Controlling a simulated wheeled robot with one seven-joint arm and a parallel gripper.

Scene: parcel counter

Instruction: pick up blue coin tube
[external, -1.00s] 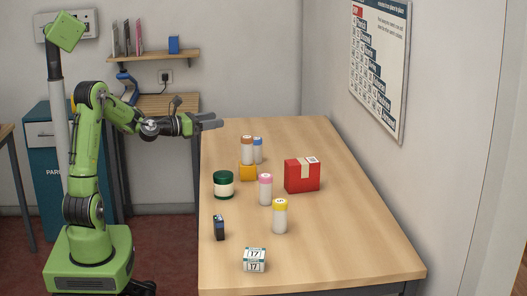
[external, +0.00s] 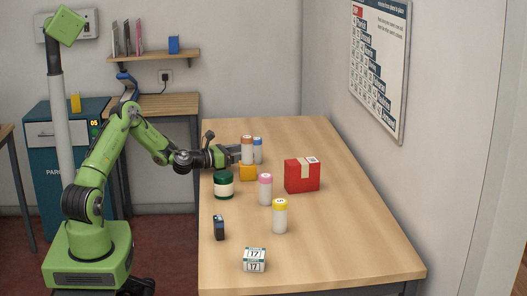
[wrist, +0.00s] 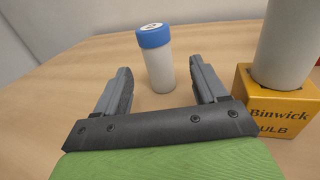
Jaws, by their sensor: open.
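The blue coin tube, a white cylinder with a blue cap, stands upright on the counter. In the wrist view the tube (wrist: 158,66) is in front of my open gripper (wrist: 160,78), between the lines of its two fingers and nearer the right one. No finger is visibly closed on it. In the external view the tube (external: 258,153) is partly hidden behind an orange-capped tube (external: 247,153). There my gripper (external: 236,153) is low over the counter, just left of these tubes, with its fingertips partly hidden.
The orange-capped tube stands on a yellow box (external: 248,173), close right of my gripper in the wrist view (wrist: 275,105). A green jar (external: 223,187), pink-capped tube (external: 265,190), yellow-capped tube (external: 280,218) and red parcel (external: 301,176) stand nearer. The counter's far end is clear.

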